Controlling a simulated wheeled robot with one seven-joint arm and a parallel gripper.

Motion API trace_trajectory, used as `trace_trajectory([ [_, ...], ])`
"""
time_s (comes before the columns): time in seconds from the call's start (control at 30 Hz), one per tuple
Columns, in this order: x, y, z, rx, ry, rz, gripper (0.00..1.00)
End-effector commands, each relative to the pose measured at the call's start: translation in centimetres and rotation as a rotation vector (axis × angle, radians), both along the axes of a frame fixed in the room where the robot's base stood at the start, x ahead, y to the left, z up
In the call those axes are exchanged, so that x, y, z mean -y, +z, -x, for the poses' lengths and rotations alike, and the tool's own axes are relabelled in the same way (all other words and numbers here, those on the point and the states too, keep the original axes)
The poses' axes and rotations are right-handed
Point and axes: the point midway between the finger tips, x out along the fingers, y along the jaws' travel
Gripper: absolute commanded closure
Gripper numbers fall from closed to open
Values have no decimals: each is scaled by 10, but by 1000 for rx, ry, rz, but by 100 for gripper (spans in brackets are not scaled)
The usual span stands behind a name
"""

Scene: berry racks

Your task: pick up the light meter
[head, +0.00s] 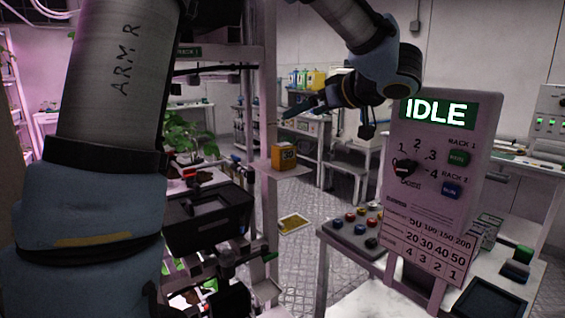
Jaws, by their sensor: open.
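An orange box with a dark "30" on its front (286,156) stands upright on a small pinkish ledge beside the rack post. It may be the light meter, but I cannot tell for sure from this view. My gripper (297,108) is at the upper middle, pointing left, above and slightly right of the orange box and apart from it. Its dark fingers are seen from the side, and the gap between them is hard to make out. Nothing shows held in it.
A white control panel reading "IDLE" (440,180) stands at the right, with a button box (357,228) beside it. A black bin (208,218) and green plants (188,135) are on the rack at left. A yellow-framed card (294,224) lies on the grey floor, which is otherwise open here.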

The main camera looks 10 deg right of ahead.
Motion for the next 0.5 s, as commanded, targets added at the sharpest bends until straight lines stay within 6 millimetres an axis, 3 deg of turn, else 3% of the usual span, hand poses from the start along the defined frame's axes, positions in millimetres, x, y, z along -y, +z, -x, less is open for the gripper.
trace_trajectory([
  [0.5, 0, -74, 0, 0, -1, 0, 0],
])
